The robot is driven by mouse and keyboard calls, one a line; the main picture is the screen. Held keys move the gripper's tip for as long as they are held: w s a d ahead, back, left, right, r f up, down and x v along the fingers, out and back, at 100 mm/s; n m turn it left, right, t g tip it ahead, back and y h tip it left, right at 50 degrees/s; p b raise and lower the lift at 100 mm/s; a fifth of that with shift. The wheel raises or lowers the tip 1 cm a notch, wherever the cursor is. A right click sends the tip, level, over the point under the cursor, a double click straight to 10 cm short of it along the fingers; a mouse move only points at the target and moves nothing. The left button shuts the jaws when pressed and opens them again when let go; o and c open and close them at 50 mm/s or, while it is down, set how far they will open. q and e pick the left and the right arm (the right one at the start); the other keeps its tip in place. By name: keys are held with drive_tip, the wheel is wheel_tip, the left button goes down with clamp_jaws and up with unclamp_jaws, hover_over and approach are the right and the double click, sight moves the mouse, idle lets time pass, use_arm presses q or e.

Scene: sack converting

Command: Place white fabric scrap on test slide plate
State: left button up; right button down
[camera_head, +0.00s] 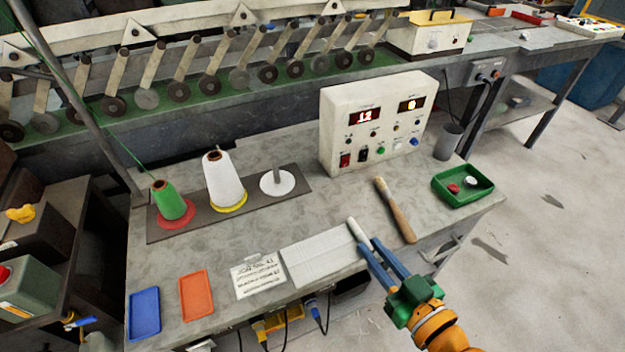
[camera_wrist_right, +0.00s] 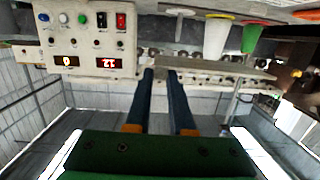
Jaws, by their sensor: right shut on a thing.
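A small white piece, which I take as the white fabric scrap (camera_head: 357,230), is at the fingertips of my right gripper (camera_head: 368,243). The blue fingers are shut on it at the front right of the bench. Just left of it is a flat, pale, ruled sheet that looks like the test slide plate (camera_head: 318,257), near the bench's front edge. I cannot tell whether the scrap touches the plate. In the right wrist view, a pale flat piece (camera_wrist_right: 225,68) reaches right from the fingertips (camera_wrist_right: 160,72); I cannot tell which thing it is. My left gripper is out of view.
A printed card (camera_head: 257,276), an orange tray (camera_head: 196,294) and a blue tray (camera_head: 145,313) lie left of the plate. A wooden-handled tool (camera_head: 397,212) and a green tray (camera_head: 462,187) lie right. Thread cones (camera_head: 224,183) and a control box (camera_head: 372,125) stand behind.

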drive_tip(key=shift+a+r, duration=0.4)
drive_tip(key=shift+r, duration=0.25)
drive_tip(key=b, duration=0.2)
hover_over(370, 232)
drive_tip(key=s+a, duration=0.1)
drive_tip(key=s, duration=0.3)
wheel_tip(370, 232, down, 5)
drive_tip(key=w+f+b, duration=0.1)
drive_tip(key=f, duration=0.1)
drive_tip(key=w+f+b, duration=0.1)
drive_tip(key=f+b, duration=0.1)
drive_tip(key=w+d+f+b, duration=0.1)
drive_tip(key=w+f, duration=0.1)
drive_tip(key=shift+f+b, duration=0.65)
drive_tip(key=shift+f, duration=0.55)
drive_tip(key=shift+r, duration=0.1)
drive_tip(key=c, duration=1.2)
unclamp_jaws()
drive_tip(key=shift+s, duration=0.1)
drive_tip(key=shift+c, duration=0.2)
drive_tip(key=o, duration=0.5)
drive_tip(key=shift+c, duration=0.2)
